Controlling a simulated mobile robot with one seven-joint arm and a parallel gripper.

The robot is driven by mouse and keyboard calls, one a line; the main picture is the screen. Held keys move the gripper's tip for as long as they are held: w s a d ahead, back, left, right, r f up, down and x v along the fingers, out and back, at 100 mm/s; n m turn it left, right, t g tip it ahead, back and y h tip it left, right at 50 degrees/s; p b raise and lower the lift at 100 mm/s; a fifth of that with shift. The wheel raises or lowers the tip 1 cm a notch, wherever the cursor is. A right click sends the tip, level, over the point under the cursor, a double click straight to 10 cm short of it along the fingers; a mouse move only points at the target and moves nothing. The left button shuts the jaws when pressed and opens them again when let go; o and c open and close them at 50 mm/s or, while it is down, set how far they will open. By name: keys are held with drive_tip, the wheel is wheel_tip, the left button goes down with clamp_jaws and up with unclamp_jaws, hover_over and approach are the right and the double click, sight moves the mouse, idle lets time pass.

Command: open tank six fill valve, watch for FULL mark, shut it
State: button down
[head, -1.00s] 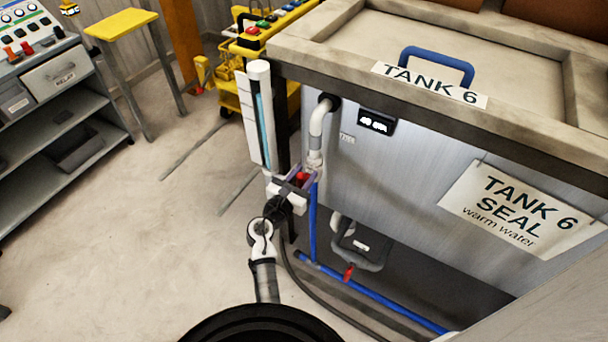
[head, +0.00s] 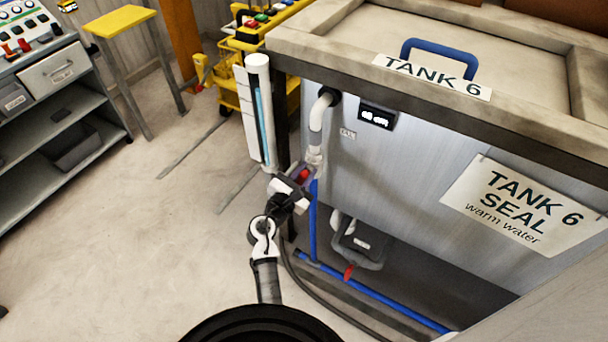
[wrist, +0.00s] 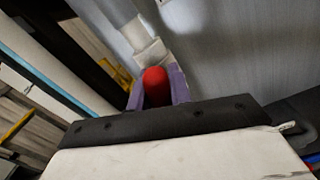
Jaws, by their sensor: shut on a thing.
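Tank 6 (head: 300,50) is a metal tank with a lid, a blue handle and a "TANK 6" label. A red valve handle (head: 304,174) sits on its corner piping, between a white elbow pipe (head: 317,120) and a blue pipe (head: 313,225). My gripper (head: 301,177) is shut on this handle. The wrist view shows the red handle (wrist: 156,87) between the purple fingers. A sight gauge (head: 256,110) with a light blue column stands left of the valve. The column reaches high up the gauge; I cannot make out a FULL mark.
A small digital display (head: 377,117) is on the tank front, its digits unclear. A second red handle (head: 348,272) is on the low blue pipe. A yellow cart (head: 240,90) stands behind the gauge, a shelf unit (head: 60,115) at left. The floor between is mostly clear.

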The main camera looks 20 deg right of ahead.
drive_tip(key=m+b, duration=0.3)
drive_tip(key=m, duration=0.1)
drive_tip(key=f+m+b, duration=0.1)
drive_tip(key=m+b, duration=0.3)
drive_tip(key=m, duration=0.1)
drive_tip(key=s+d+f+m+b, duration=0.1)
drive_tip(key=m+b, duration=0.3)
drive_tip(key=m, duration=0.1)
drive_tip(key=shift+s, duration=0.1)
idle(0.3)
drive_tip(key=c, duration=1.3)
unclamp_jaws()
drive_tip(key=shift+a, duration=0.1)
